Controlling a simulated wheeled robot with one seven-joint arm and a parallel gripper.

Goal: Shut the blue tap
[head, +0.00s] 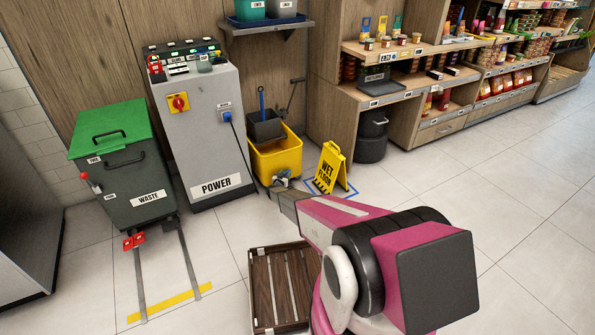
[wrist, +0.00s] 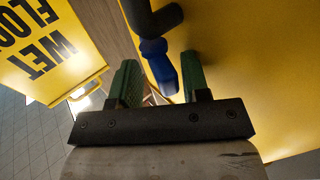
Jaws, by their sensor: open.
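The blue tap (wrist: 153,50) shows in the wrist view as a blue lever below a black pipe (wrist: 155,18), against the yellow mop bucket (wrist: 235,70). My gripper (wrist: 160,66) has its two green fingers apart, and the blue lever reaches into the gap between them, closer to the right finger. I cannot tell whether a finger touches it. In the head view my gripper (head: 281,182) is low at the front of the yellow mop bucket (head: 287,158). The tap cannot be made out clearly there.
A yellow wet floor sign (head: 331,167) stands just right of the bucket. A grey power cabinet (head: 207,130) and a green-lidded waste bin (head: 124,165) stand to the left. A wooden crate (head: 262,290) lies on the floor beside my arm. The floor at right is clear.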

